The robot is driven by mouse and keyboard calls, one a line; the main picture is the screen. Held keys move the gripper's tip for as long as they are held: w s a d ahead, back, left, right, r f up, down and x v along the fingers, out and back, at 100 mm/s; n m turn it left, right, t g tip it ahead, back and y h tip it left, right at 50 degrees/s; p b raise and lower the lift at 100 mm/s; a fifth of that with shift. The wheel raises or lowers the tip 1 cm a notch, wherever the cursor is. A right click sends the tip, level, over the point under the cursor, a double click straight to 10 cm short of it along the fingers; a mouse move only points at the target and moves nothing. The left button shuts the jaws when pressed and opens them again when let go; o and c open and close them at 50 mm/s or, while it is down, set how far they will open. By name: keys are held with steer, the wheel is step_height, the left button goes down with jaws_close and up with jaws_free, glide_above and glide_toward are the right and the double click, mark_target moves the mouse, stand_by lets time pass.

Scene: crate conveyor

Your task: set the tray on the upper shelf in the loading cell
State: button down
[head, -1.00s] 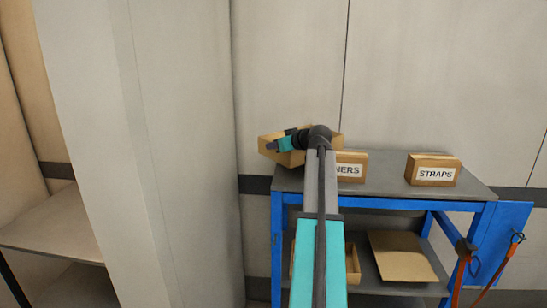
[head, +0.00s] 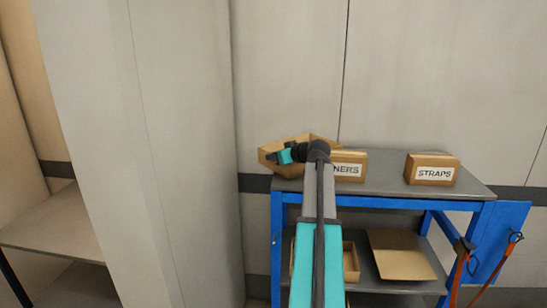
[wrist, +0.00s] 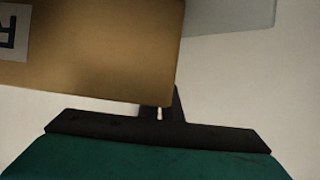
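The tray (head: 322,141) is an open, shallow cardboard tray, partly hidden behind my wrist. In the head view it is at the back left of the blue rack's grey top, reaching past its left edge and looking turned. Whether it touches the top cannot be told. My gripper (head: 270,157) points left, at the tray's near side. In the wrist view a large brown cardboard panel (wrist: 100,55), seemingly the tray, carries part of a label. Its corner is at my dark fingers (wrist: 160,112), which look closed on it. The fingertips are mostly hidden.
The blue rack's grey top (head: 385,180) also bears a box ending in "NERS" (head: 348,166) and a "STRAPS" box (head: 432,170). Its lower shelf holds cardboard pieces (head: 400,255). A pale pillar (head: 120,150) separates it from beige shelves (head: 55,225) at left. Orange straps (head: 485,270) hang right.

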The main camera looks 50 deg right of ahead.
steer(key=c, duration=2)
jaws_free()
steer(key=shift+r, duration=0.15)
steer(key=shift+s+a, duration=0.1)
steer(key=shift+s, duration=0.3)
step_height(320, 180, up, 4)
steer(key=b, duration=0.3)
glide_above(292, 170)
steer(key=a, duration=0.1)
steer(key=shift+s+r, duration=0.25)
steer(key=shift+s, duration=0.3)
steer(key=shift+o, duration=0.7)
